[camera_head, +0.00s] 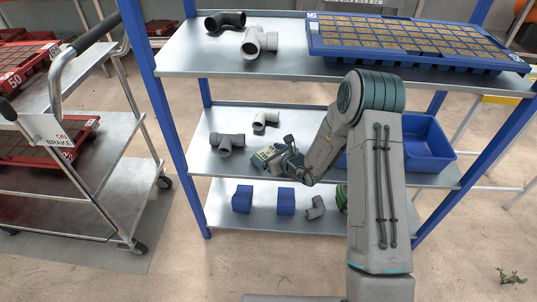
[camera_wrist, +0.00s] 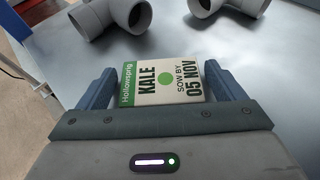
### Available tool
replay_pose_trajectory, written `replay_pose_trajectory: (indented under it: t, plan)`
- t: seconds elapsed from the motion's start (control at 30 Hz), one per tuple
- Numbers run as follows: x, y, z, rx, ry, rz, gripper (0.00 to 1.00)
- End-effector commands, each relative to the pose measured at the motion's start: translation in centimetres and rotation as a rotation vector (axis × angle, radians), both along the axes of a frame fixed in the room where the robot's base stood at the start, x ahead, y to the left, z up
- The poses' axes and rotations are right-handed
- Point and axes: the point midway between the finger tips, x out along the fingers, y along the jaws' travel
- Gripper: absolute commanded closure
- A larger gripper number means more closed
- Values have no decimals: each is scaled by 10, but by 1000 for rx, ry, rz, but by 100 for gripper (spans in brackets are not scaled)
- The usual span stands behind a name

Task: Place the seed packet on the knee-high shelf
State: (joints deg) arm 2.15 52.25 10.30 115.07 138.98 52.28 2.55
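The seed packet (camera_wrist: 162,82) is a small white and green packet reading "KALE" and "SOW BY 05 NOV". My gripper (camera_wrist: 162,88) has a finger against each side edge of it, and its printed face shows in the wrist view. In the head view the packet (camera_head: 264,156) is at the end of my gripper (camera_head: 275,153), over the middle shelf (camera_head: 205,160) of a blue-framed rack. I cannot tell whether the packet touches the shelf. The rack also has a top shelf (camera_head: 190,60) and a bottom shelf (camera_head: 260,220).
Grey pipe fittings (camera_head: 227,144) (camera_head: 265,121) stand behind and left of the packet. A blue bin (camera_head: 428,145) is on the middle shelf's right, partly behind my arm. Blue blocks (camera_head: 242,199) sit below. A seed tray (camera_head: 420,58) is on top. A trolley (camera_head: 125,150) stands left.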

Motion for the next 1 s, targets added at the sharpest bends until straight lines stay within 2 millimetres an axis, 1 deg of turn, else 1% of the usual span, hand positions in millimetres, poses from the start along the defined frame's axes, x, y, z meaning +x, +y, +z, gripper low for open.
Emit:
replay_pose_trajectory:
  t: [0.3,0.43,0.57,0.8,1.0]
  plan:
    - [0,0,1,0,0,0,3]
    - [0,-1,8,0,0,0,3]
    - [-17,-17,16,-1,2,-2,3]
    - [-53,-51,37,-1,0,-2,3]
    - [-74,-70,47,-1,0,-2,3]
